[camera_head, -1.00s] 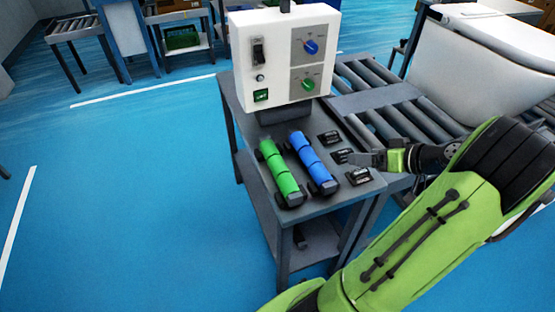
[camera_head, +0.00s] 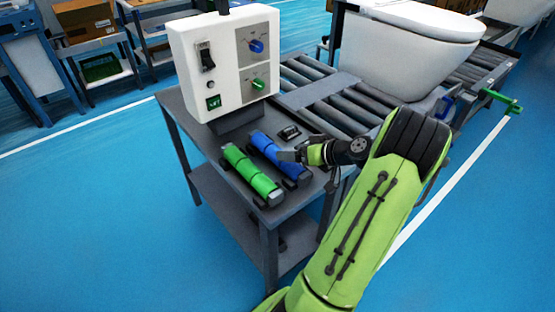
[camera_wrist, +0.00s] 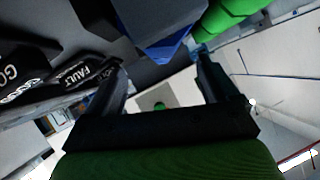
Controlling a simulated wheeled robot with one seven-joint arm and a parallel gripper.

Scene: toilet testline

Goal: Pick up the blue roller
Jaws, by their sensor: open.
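The blue roller (camera_head: 272,151) lies on the grey table, to the right of the green roller (camera_head: 250,171) and roughly parallel to it. My gripper (camera_head: 291,156) is at the right side of the blue roller's near part, low over the table. In the wrist view the open fingers (camera_wrist: 160,84) have an empty gap, and the blue roller (camera_wrist: 160,25) is ahead of them, cut off at the top. The green roller (camera_wrist: 228,16) shows at the top right there. I cannot tell whether a finger touches the blue roller.
Black labelled blocks (camera_head: 289,132) lie right of the rollers; one reads FAULT (camera_wrist: 85,70) in the wrist view. A white control box (camera_head: 225,62) stands at the table's back. A roller conveyor (camera_head: 335,98) carrying a white toilet (camera_head: 410,50) runs behind. Blue floor left is clear.

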